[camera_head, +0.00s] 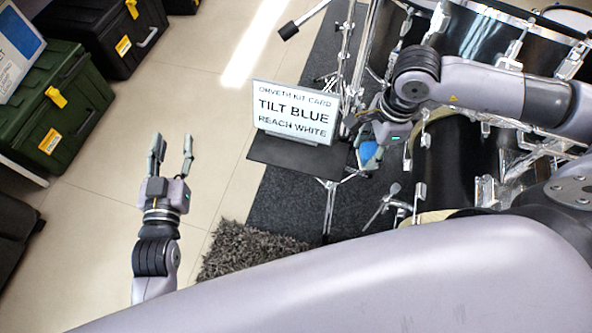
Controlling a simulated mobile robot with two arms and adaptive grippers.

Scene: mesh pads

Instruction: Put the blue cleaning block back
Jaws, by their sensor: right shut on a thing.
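The blue cleaning block (368,152) shows as a small blue patch at my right gripper (369,145), beside the right edge of a small black stand top (290,158). My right gripper is shut on the block, and its fingers and arm hide part of it. I cannot tell whether the block touches the stand. My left gripper (172,148) is open and empty over the tiled floor, well to the left of the stand.
A white card (296,112) reading "TILT BLUE, REACH WHITE" stands on the black top. A drum kit (450,165) with chrome hardware crowds the right. A shaggy grey mat (240,250) lies below. Green (55,110) and black cases (115,35) stand left; the tiled floor between is clear.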

